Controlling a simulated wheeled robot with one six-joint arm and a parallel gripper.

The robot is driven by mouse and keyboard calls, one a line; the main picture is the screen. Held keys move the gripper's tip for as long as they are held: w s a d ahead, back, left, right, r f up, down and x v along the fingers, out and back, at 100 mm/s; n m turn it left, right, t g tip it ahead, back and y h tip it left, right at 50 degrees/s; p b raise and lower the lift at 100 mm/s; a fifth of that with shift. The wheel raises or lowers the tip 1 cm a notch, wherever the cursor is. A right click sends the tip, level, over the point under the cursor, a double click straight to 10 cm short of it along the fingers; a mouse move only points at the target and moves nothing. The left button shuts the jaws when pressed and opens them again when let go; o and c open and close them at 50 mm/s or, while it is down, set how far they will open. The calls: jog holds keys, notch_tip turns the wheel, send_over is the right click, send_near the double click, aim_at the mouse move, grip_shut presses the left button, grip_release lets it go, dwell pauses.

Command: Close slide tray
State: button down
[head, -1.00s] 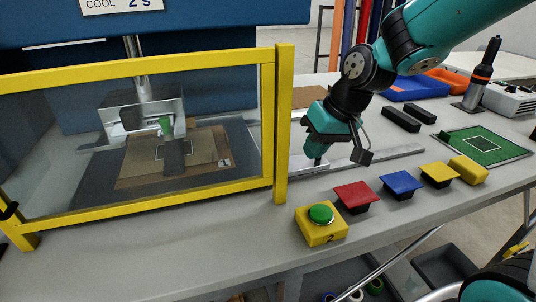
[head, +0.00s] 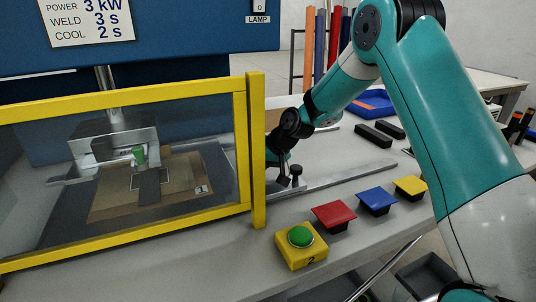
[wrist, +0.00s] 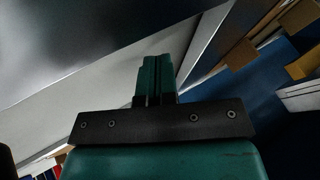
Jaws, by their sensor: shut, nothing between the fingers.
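The slide tray's dark plate (head: 222,180) lies inside the yellow-framed guard, carrying a brown board (head: 104,205) with a dark strip on it. A short black knob (head: 296,172) stands at the tray's outer end, just right of the guard's yellow post, above a long metal rail. My gripper (head: 273,160) is low beside the post, left of the knob, and partly hidden by the post and my own wrist. In the wrist view my gripper's teal fingers (wrist: 155,78) are together with nothing between them. I cannot tell whether they touch the tray.
The yellow guard post (head: 257,150) stands close to my gripper. Black bars (head: 372,135) lie behind the rail.

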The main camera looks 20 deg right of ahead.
jog(key=shift+a+r, duration=0.2)
jog(key=shift+a, duration=1.45)
jog(key=shift+a, duration=0.1)
jog(key=a, duration=0.5)
jog(key=shift+s, duration=0.1)
